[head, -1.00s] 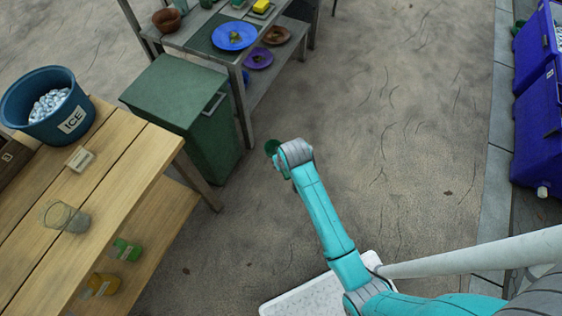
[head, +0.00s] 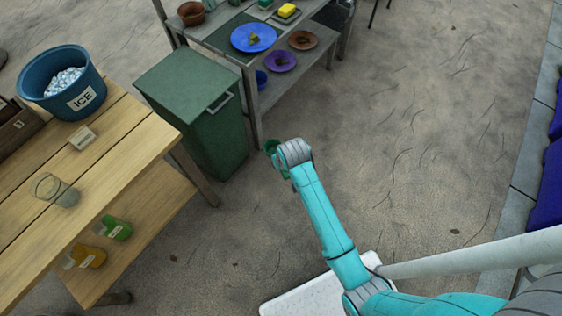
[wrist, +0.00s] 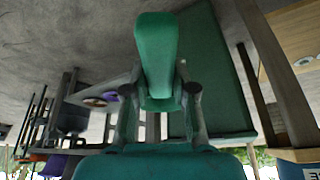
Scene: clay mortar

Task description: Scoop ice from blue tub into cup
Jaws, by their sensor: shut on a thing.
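The blue tub (head: 47,96) labelled ICE stands at the far end of the wooden table, with pale ice (head: 65,81) heaped inside. A clear cup (head: 57,190) is on the same table, nearer to me. My gripper (wrist: 160,92) is shut on a green scoop (wrist: 156,48) in the wrist view. In the head view my arm hides most of the gripper, and a bit of the scoop (head: 271,147) shows at its far end. Scoop and gripper are over open floor, right of the table and apart from tub and cup. The scoop's contents cannot be seen.
A small label block (head: 83,138) lies between tub and cup. A brown crate (head: 18,125) is left of the tub. A green bin (head: 200,110) and a shelf (head: 250,95) with plates stand beyond the table. Floor to the right is clear.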

